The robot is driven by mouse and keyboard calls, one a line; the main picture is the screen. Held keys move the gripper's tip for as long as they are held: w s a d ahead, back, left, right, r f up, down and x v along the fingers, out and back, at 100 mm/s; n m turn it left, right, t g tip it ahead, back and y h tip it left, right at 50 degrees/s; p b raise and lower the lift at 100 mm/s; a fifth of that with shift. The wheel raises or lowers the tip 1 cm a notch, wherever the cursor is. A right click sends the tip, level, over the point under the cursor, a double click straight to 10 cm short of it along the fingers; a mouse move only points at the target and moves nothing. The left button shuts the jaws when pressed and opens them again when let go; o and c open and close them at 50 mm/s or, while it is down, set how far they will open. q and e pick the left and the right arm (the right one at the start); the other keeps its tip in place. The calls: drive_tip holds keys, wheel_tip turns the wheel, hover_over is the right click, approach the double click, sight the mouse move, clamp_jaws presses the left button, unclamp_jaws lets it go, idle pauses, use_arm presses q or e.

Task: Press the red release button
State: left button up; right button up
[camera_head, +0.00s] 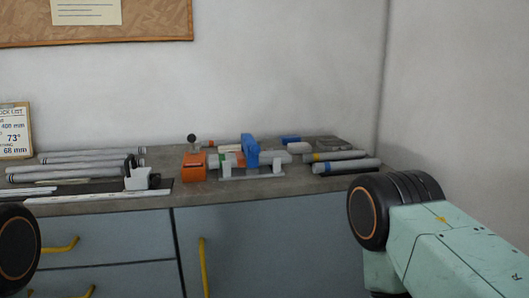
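I cannot make out a red release button for certain. A frame jig (252,172) stands on the workbench, with a grey tube lying along it and a blue clamp (250,150) over the tube. A small reddish patch (240,159) shows on the tube just left of the clamp, too small to identify. An orange block (194,167) sits at the jig's left end, with a black ball knob (191,138) behind it. Neither gripper is in view; only a dark round part of mine at the lower left and my pale green arm at the right show.
The grey workbench (185,197) has blue drawers below with yellow handles. Grey tubes (90,164) and a white-and-black device (140,178) lie at left; more tubes (345,165) lie at right. A sign (15,130) stands at far left. Walls close the back and right.

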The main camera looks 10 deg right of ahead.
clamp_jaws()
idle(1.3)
